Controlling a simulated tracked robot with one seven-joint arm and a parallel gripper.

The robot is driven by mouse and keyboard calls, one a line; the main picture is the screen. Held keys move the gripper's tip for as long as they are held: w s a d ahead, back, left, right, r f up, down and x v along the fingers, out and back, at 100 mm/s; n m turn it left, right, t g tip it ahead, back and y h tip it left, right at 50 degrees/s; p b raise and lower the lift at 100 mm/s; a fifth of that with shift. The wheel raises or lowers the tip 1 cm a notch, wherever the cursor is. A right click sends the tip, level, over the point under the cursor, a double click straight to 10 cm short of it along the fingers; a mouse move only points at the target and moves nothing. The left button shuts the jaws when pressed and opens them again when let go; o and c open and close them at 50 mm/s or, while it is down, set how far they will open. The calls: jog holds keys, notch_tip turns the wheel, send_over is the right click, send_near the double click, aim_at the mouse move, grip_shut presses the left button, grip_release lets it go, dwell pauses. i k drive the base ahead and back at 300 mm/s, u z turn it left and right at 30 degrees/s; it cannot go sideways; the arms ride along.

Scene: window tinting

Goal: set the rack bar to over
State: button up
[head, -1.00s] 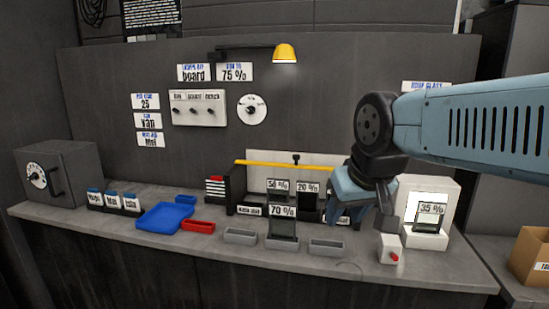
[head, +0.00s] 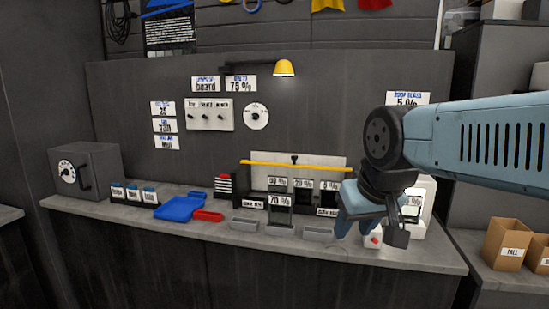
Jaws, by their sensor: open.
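The rack bar (head: 285,164) is a yellow bar along the top front of the sample rack on the bench. It lies roughly level, with a small black knob (head: 294,158) near its middle. Below it the rack (head: 257,186) holds dark tint samples with percent labels, among them a 20 % card (head: 303,184). My gripper (head: 371,234) hangs at the right of the rack, in front of the bench's right part. It is open and empty, apart from the bar. My arm hides part of the white box behind it and perhaps the rack's right end.
Grey trays (head: 318,233), a blue tray (head: 178,209) and a red tray (head: 208,216) lie along the bench. A lamp (head: 284,68) juts out above the rack. Boxes (head: 512,245) stand at right.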

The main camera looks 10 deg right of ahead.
aim_at(294, 158)
jog(key=z, duration=0.2)
jog(key=i, duration=0.9)
jog(key=u, duration=0.1)
